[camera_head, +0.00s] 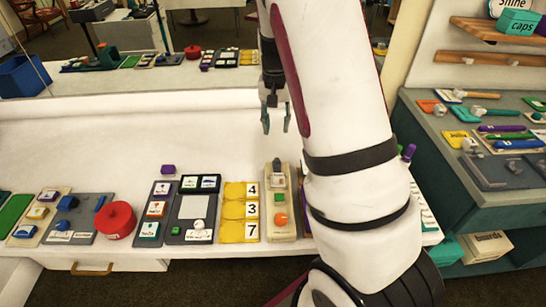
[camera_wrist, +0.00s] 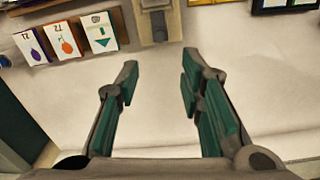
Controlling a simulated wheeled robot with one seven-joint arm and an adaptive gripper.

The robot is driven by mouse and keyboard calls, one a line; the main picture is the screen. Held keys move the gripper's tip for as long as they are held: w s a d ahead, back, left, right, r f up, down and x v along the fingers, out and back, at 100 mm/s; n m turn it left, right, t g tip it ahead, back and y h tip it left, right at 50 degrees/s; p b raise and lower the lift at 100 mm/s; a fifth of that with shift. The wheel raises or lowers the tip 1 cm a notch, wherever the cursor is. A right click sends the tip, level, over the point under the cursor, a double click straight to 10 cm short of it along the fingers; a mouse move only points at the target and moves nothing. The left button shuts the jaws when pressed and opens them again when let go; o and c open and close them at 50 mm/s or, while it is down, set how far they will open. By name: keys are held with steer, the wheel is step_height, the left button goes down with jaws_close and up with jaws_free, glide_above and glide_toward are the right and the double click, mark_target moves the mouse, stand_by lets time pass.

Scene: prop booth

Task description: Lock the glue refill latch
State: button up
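A long beige unit (camera_head: 279,225) lies on the white table, with a green piece, a grey part and an orange round knob on it. It looks like the latch unit, but I cannot read a glue label. In the wrist view, a beige plate with a grey block (camera_wrist: 156,22) sits at the top middle, beyond the fingertips; it is probably the same unit. My gripper (camera_head: 276,118) is open and empty above the white table, farther back than the unit. In the wrist view its two teal-padded fingers (camera_wrist: 158,75) stand apart with bare table between them.
A yellow number panel (camera_head: 240,211) lies left of the unit, then a dark panel (camera_head: 193,211) and a red round pot (camera_head: 115,219). My arm hides the table to the right. The table behind the row is mostly clear. Picture cards (camera_wrist: 66,40) show in the wrist view.

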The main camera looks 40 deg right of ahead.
mark_target(277, 159)
step_height(277, 159, down, 13)
steer(key=shift+s+d, duration=0.1)
stand_by(0.3)
steer(key=shift+c, duration=0.2)
jaws_close()
